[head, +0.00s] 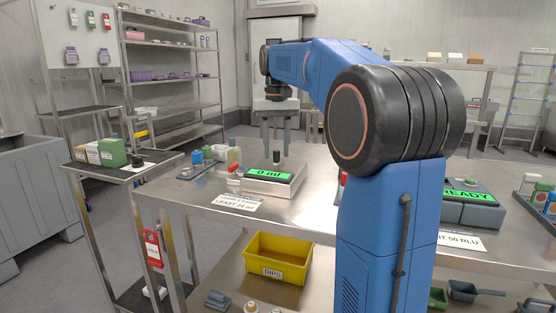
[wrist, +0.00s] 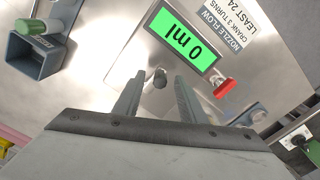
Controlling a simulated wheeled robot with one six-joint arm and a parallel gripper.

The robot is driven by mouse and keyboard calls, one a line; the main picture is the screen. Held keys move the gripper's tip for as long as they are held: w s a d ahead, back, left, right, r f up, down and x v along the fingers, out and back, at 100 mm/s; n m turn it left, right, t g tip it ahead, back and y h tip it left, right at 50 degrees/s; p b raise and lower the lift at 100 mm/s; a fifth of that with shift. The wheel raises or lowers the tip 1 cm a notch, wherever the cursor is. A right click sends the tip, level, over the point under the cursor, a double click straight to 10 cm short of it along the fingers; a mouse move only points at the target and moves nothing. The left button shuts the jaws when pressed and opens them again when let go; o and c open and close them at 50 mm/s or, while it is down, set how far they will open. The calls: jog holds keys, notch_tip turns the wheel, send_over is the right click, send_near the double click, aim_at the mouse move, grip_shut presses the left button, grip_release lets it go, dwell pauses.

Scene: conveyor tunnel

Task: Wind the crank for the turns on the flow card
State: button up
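The flow card (wrist: 235,28) lies by the display unit in the wrist view; it reads "NOZZLE FLOW", "CRANK 3 TURNS" and "LEAST 24", partly cut off. In the head view the card (head: 238,202) is on the bench's front edge. The unit's green display (wrist: 187,37) reads 0 ml, as it does in the head view (head: 268,174). A small dark upright knob (wrist: 160,78), apparently the crank handle, stands behind the display. My gripper (head: 276,150) points down over it, fingers apart on either side. I see no finger touching the knob. The crank's arm is not clearly visible.
A red part (wrist: 224,87) sits beside the display. Bottles (head: 233,155) stand left of the unit. A side cart (head: 150,172) with a green box (head: 113,153) is farther left. A READY unit (head: 470,203) stands to the right. A yellow bin (head: 278,262) is on the lower shelf.

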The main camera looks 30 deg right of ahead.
aim_at(279, 163)
jog(key=shift+f, duration=1.4)
jog(key=shift+c, duration=0.7)
jog(key=c, duration=0.8)
